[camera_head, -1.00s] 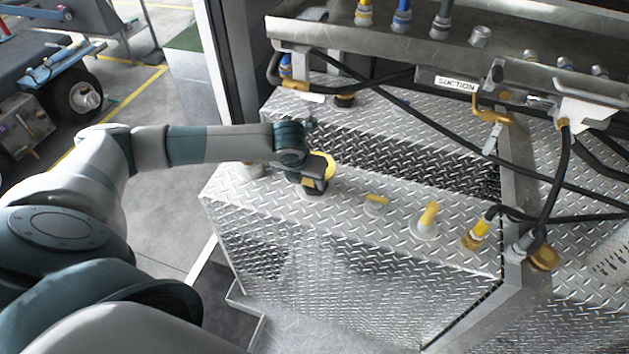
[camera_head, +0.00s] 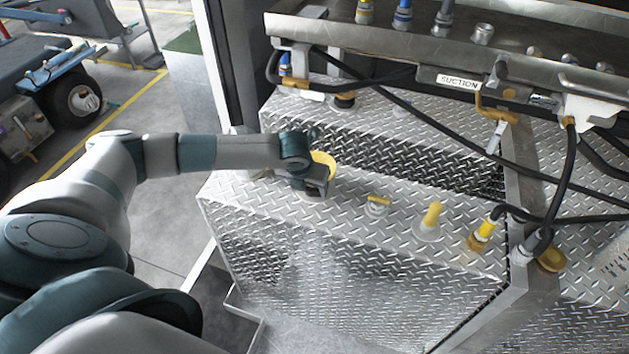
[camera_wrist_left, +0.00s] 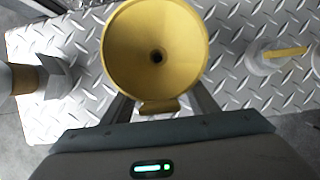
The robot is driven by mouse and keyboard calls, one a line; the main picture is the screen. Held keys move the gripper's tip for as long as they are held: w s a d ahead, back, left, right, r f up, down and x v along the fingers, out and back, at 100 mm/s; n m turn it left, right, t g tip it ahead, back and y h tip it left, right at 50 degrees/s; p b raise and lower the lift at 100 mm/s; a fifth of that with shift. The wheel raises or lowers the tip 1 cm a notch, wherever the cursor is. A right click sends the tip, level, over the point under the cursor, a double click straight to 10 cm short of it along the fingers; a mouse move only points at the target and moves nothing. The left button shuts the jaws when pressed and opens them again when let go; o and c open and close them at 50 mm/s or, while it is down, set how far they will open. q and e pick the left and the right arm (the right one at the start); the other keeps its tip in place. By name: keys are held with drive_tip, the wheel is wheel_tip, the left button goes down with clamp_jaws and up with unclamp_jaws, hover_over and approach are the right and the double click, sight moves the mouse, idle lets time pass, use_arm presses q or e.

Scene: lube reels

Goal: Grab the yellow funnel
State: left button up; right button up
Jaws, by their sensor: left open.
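The yellow funnel (camera_head: 325,162) sits at the far side of my left gripper (camera_head: 314,190) in the head view, over the diamond-plate box top. My gripper partly hides it. In the left wrist view the funnel (camera_wrist_left: 180,35) shows its wide round mouth from above, with a dark hole in the middle and a small tab on the near rim. The open fingers of my left gripper (camera_wrist_left: 160,108) reach out on either side of the tab and run under the cone. Their tips are hidden, and contact cannot be told. My right gripper is in neither view.
The diamond-plate box (camera_head: 350,225) carries a cap with a yellow handle (camera_head: 377,202), a yellow-topped fitting (camera_head: 431,216) and a yellow hose coupling (camera_head: 483,234) to the right. Black hoses hang from the metal rack (camera_head: 385,38) above. A door post (camera_head: 235,70) stands behind my forearm.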

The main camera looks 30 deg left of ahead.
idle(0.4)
use_arm(q)
drive_tip(key=c, duration=1.2)
drive_tip(key=shift+r, duration=0.15)
drive_tip(key=shift+c, duration=0.2)
drive_tip(key=shift+r+b, duration=0.45)
drive_tip(key=shift+r, duration=0.05)
wheel_tip(320, 180, up, 8)
drive_tip(key=b, duration=0.3)
drive_tip(key=shift+r, duration=0.4)
